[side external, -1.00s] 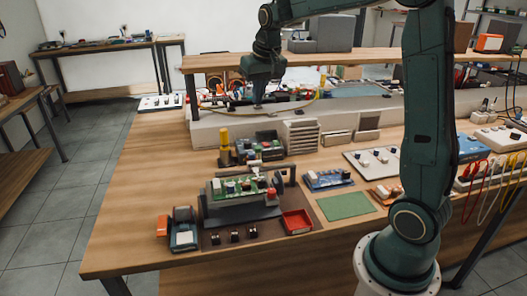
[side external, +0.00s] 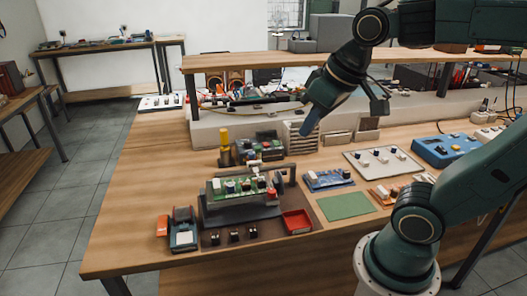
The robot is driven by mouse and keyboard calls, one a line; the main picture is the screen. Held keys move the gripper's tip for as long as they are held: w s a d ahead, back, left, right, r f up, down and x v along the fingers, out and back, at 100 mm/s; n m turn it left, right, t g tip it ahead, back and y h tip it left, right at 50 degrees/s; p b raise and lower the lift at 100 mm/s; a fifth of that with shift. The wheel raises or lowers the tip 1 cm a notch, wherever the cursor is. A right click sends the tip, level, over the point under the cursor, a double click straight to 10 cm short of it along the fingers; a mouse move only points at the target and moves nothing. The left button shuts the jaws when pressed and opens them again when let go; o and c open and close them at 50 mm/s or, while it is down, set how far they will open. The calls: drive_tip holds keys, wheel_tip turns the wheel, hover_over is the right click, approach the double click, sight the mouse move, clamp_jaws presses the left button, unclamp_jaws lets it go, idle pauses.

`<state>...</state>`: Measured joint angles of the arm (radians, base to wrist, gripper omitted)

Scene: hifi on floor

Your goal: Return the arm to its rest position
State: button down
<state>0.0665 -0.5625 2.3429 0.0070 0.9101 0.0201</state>
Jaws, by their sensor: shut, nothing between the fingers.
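My gripper (side external: 309,127) hangs in the upper middle of the side view, tilted down to the left. Its fingers are together with nothing between them. It is in the air, in front of the raised shelf and above the workbench (side external: 140,215). My arm is folded, with its elbow out toward the right edge of the picture. No object is in contact with the gripper as far as I can see.
A green circuit board (side external: 240,186) sits on a grey stand (side external: 240,213). Near it are a red tray (side external: 297,221), a green mat (side external: 345,206) and a yellow-topped post (side external: 224,140). A wooden shelf (side external: 235,62) spans the bench's back.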

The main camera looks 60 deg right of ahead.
drive_tip(key=shift+n, duration=0.5)
drive_tip(key=s, duration=0.1)
drive_tip(key=s+a+f, duration=0.1)
drive_tip(key=s, duration=0.1)
drive_tip(key=s+f, duration=0.1)
drive_tip(key=s, duration=0.1)
drive_tip(key=shift+a+f, duration=0.25)
drive_tip(key=shift+a, duration=0.05)
